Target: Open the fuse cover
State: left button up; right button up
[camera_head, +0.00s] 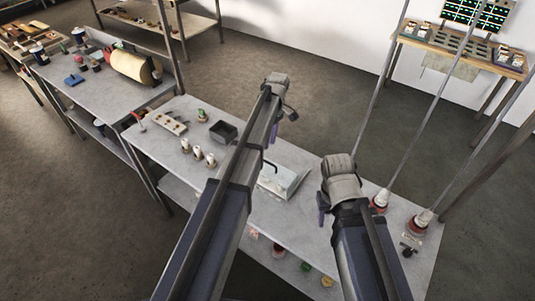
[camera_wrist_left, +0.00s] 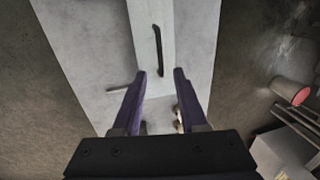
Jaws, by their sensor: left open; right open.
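A pale box with a light cover (camera_head: 288,181) sits on the grey worktable, partly hidden behind my left arm; I take it to be the fuse box. In the left wrist view a pale panel (camera_wrist_left: 143,30) carries a black bar handle (camera_wrist_left: 158,48). My left gripper (camera_head: 271,138) points down near the box. Its purple fingers also show in the left wrist view (camera_wrist_left: 160,74), open and apart, with the handle's near end between the tips in the picture. I cannot tell whether they touch it. My right gripper (camera_head: 322,206) is right of the box, open, its fingers mostly hidden.
The worktable (camera_head: 225,120) also holds several white cylinders (camera_head: 197,152), a dark tray (camera_head: 223,132) and a pale block with holes (camera_head: 170,123). Poles with red and white bases (camera_head: 380,200) stand at the right end. Another bench (camera_head: 60,62) stands at the left.

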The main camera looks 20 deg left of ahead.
pick_arm(q)
jog(key=b, duration=0.8)
send_over(268, 167)
jog(key=shift+a+f, duration=0.15)
jog(key=shift+f, duration=3.75)
jog(key=shift+c, duration=0.3)
grip_shut()
